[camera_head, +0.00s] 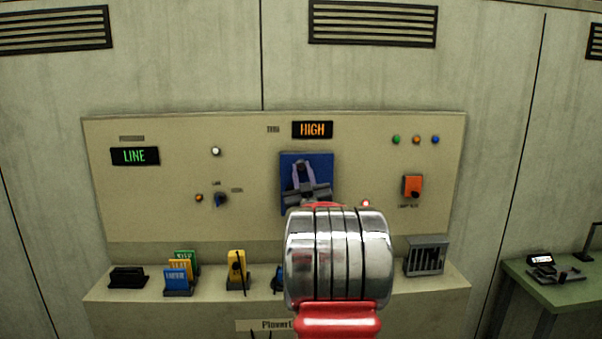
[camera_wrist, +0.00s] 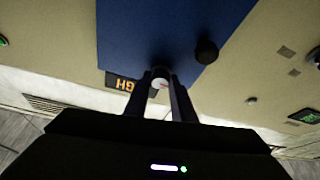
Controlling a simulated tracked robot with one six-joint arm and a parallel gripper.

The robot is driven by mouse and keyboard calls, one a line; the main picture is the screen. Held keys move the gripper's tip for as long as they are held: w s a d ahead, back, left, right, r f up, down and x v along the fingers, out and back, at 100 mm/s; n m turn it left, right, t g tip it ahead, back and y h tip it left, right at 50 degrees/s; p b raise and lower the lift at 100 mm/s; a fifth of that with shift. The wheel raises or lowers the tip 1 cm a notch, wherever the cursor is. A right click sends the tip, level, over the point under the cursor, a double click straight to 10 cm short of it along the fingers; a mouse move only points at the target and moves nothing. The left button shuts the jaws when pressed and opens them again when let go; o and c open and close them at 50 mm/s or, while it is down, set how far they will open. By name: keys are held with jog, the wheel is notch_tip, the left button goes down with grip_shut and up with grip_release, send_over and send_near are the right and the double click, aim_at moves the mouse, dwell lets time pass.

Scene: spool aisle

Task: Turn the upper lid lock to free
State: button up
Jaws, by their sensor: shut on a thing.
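A blue lid (camera_head: 321,164) is set in the beige wall panel, under the sign reading HIGH. My gripper (camera_head: 303,168) is in front of the lid's upper part. The wrist view is turned over, with the sign upside down; there the blue lid (camera_wrist: 170,25) fills the upper middle. My gripper's fingers (camera_wrist: 163,85) are shut on a small pale round part (camera_wrist: 160,83), apparently the upper lid lock, near the lid's edge by the sign. The fingers hide most of it, so I cannot tell which way it is turned. A dark round knob (camera_wrist: 206,51) stands beside it at the lid's edge.
The HIGH sign (camera_head: 312,130) is just above the lid. An orange switch (camera_head: 412,186) is to the right. Cards (camera_head: 178,276) and a yellow device (camera_head: 236,268) stand on the ledge below.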

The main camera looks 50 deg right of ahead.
jog(key=c, duration=0.4)
jog(key=shift+a, duration=0.2)
jog(key=shift+c, duration=0.2)
jog(key=shift+d, duration=0.1)
